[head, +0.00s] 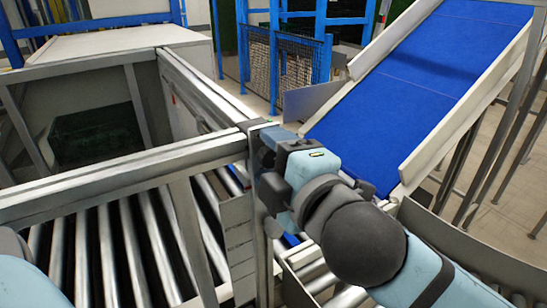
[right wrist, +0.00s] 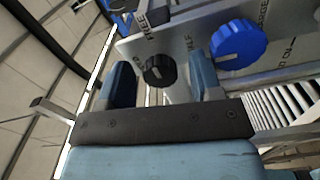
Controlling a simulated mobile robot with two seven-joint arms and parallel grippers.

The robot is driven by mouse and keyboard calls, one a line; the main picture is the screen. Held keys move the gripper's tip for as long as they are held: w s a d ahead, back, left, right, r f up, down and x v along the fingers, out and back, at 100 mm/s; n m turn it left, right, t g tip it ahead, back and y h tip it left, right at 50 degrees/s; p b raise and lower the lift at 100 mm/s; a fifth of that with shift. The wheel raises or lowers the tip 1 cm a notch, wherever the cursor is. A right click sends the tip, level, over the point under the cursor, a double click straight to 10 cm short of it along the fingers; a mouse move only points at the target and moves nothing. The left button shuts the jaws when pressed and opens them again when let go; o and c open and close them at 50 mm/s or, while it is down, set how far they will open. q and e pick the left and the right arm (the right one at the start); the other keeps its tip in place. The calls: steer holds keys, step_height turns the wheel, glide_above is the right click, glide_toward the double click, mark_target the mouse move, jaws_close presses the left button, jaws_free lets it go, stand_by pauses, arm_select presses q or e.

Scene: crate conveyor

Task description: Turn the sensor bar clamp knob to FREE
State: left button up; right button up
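In the right wrist view a black knob (right wrist: 160,70) with a pale mark sits on a grey metal plate (right wrist: 185,38). The word FREE is printed on the plate above it. I cannot tell exactly where the mark points. My right gripper (right wrist: 163,80) is open, with one finger on each side of the black knob and gaps between. In the head view the right gripper (head: 268,168) is at the frame's corner post, and the knob is hidden. My left gripper is out of view; only a bit of the left arm shows at lower left.
A larger blue knob (right wrist: 238,43) with printed lettering sits right of the black one, close to a finger. In the head view, metal rails (head: 110,180) frame a roller conveyor (head: 130,245). A blue belt ramp (head: 420,85) rises at the right.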

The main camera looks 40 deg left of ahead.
steer(key=shift+d, duration=0.1)
steer(key=b+v, duration=0.2)
steer(key=v, duration=1.1)
steer(key=shift+s+d, duration=0.2)
steer(key=shift+d, duration=0.1)
